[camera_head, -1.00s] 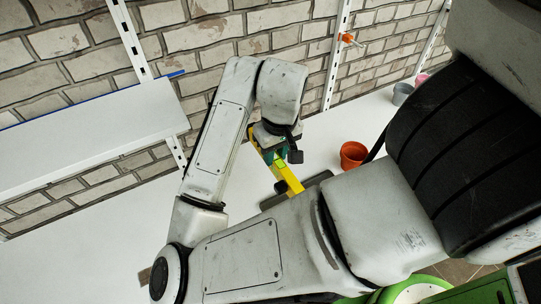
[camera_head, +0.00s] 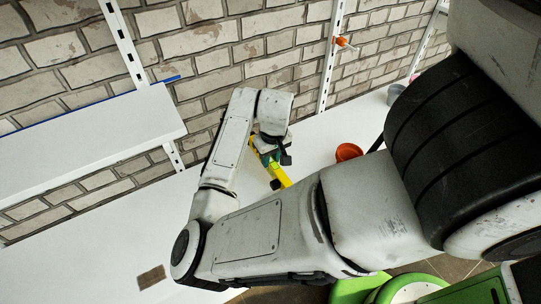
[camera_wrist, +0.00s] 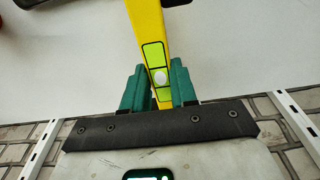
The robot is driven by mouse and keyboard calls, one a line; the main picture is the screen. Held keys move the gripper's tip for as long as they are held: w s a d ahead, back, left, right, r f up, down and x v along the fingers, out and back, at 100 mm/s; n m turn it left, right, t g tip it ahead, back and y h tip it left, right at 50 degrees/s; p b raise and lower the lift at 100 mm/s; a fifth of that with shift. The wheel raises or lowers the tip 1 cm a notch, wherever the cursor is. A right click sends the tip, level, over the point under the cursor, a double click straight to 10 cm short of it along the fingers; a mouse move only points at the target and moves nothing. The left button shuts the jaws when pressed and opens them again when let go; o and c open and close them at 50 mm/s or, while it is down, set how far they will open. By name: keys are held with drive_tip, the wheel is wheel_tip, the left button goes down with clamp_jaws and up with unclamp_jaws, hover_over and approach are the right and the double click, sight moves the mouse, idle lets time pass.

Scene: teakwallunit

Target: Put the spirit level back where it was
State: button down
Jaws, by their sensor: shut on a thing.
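The yellow spirit level (camera_head: 284,178) is in my gripper (camera_head: 267,150), above the white worktop, partly hidden by my arm in the head view. In the wrist view the yellow level (camera_wrist: 147,30) runs from the top edge down between the green fingers of my gripper (camera_wrist: 158,80), which are shut on it. A lime vial window with a round white spot faces the wrist camera. Whether the level touches the worktop cannot be told. Its far end is outside the wrist view.
The white worktop (camera_head: 95,245) bears an orange pot (camera_head: 348,152), a grey pot (camera_head: 396,93) and a small brown patch (camera_head: 151,277). A white shelf (camera_head: 85,140) juts from the brick wall at left. Dark things show at the wrist view's top edge.

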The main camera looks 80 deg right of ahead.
drive_tip(key=shift+f+b, duration=0.3)
drive_tip(key=shift+f, duration=0.25)
drive_tip(key=c, duration=0.9)
unclamp_jaws()
